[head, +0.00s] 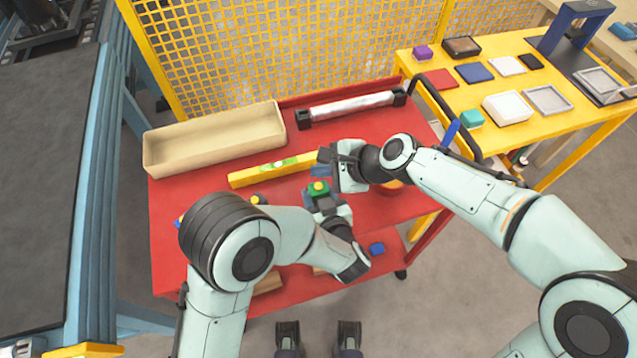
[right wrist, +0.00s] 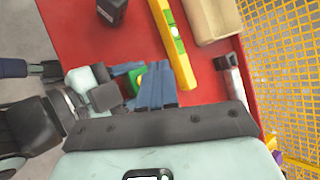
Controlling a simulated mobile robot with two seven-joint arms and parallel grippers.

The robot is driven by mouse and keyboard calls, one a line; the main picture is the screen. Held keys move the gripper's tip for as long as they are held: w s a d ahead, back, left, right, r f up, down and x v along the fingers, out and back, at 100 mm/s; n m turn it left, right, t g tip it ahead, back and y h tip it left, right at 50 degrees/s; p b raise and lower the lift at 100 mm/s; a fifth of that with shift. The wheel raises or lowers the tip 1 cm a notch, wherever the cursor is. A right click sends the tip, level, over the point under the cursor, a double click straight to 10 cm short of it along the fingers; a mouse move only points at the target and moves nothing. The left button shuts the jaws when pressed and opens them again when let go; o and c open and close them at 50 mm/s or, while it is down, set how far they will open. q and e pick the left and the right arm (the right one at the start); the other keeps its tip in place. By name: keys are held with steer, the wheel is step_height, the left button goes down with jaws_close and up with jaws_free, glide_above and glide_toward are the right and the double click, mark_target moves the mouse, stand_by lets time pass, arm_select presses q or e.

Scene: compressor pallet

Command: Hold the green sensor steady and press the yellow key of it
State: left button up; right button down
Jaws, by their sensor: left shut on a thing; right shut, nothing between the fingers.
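The green sensor (head: 317,195) is upright above the red cart top, with its round yellow key (head: 318,186) on its upper face. My left gripper (head: 321,202) is shut on the green sensor from the near side. My right gripper (head: 321,164) is shut and empty, its blue fingertips just behind and above the yellow key. I cannot tell whether they touch it. In the right wrist view the blue fingers (right wrist: 156,86) partly cover the green sensor (right wrist: 138,83), and my left gripper (right wrist: 112,84) comes in from the left.
A yellow spirit level (head: 255,175) lies behind the sensor on the red cart (head: 185,238). A long beige tray (head: 215,140) and a silver roll (head: 350,107) are farther back. A yellow table (head: 556,122) with boxes stands right; a yellow mesh fence (head: 270,40) is behind.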

mark_target(322, 190)
steer(key=shift+f, duration=1.4)
stand_by(1.0)
steer(key=shift+f, duration=0.4)
steer(key=shift+f, duration=0.45)
stand_by(1.5)
stand_by(0.5)
steer(key=shift+r, duration=0.9)
steer(key=shift+r, duration=2.5)
